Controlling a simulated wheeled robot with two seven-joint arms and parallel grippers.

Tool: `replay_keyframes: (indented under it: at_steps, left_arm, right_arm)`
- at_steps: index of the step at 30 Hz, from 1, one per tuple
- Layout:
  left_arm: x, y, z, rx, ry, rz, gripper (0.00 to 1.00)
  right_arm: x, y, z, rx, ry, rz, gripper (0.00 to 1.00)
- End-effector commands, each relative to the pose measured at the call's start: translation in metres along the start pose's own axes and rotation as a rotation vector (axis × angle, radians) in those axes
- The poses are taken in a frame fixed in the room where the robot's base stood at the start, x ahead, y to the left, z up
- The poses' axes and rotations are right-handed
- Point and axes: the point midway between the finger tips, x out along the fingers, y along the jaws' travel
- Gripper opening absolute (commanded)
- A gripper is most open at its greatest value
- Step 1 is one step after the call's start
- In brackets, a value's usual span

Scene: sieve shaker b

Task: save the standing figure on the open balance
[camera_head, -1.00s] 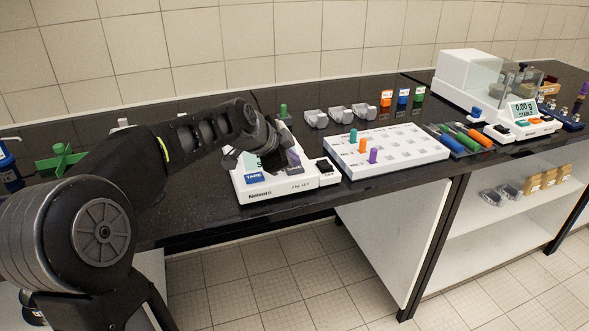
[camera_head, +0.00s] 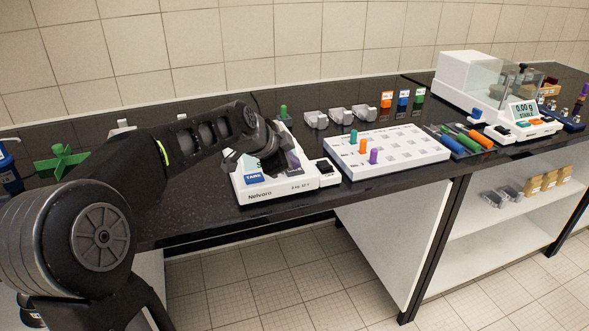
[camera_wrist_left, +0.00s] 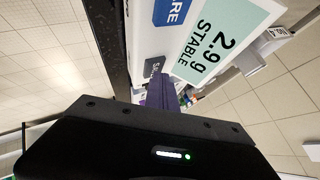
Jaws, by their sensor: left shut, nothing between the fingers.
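The open balance (camera_head: 262,193) is a white unit at the front of the bench with a blue TARE key (camera_head: 254,178). In the left wrist view its pale green display (camera_wrist_left: 225,40) reads 2.9 g with STABLE. A dark key (camera_wrist_left: 153,67) beside the display carries a label, partly covered, that begins "SA". My left gripper (camera_head: 286,160) is over the balance, shut and empty. Purple narrow parts, apparently its fingers (camera_wrist_left: 162,90), point toward the dark key; I cannot tell whether they touch it. My right gripper is not in view.
A white block tray (camera_head: 400,150) with coloured pegs stands right of the balance. An enclosed balance (camera_head: 480,85) showing 0.00 g is farther right. Grey containers (camera_head: 340,115) and coloured bottles stand behind. A green cross-shaped piece (camera_head: 62,160) lies left.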

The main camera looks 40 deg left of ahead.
Motion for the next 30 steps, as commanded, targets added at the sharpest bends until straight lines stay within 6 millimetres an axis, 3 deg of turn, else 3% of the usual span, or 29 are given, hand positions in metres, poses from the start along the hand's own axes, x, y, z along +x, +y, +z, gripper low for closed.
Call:
replay_keyframes:
  at_steps: [30]
  left_arm:
    - [-0.020, -0.014, -0.015, 0.000, 0.000, 0.000, 0.00]
  right_arm:
    - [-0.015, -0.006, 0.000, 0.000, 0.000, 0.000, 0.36]
